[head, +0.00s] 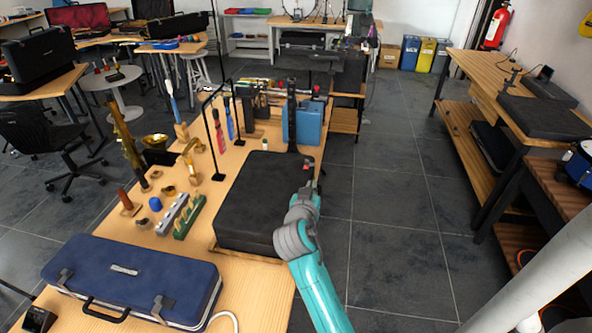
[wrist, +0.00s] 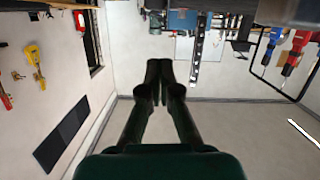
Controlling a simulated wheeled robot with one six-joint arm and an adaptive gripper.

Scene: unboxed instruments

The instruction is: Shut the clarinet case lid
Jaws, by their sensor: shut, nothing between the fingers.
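A black case (head: 262,195) lies on the wooden bench, its broad top flat and level; its lid looks down, but no seam or latch shows clearly. A dark blue case (head: 130,278) with silver latches and a handle lies shut at the bench's near end. No label that I can read tells which is the clarinet case. My gripper (head: 309,172) is by the black case's far right edge; I cannot tell if it touches. In the wrist view my gripper (wrist: 158,75) has its dark fingers together and empty; no case shows clearly there.
Stands, brass parts (head: 155,150) and a green rack (head: 190,216) fill the bench's left side. A blue box (head: 303,122) stands beyond the black case. The tiled floor (head: 385,220) to the right is clear up to another bench (head: 520,90).

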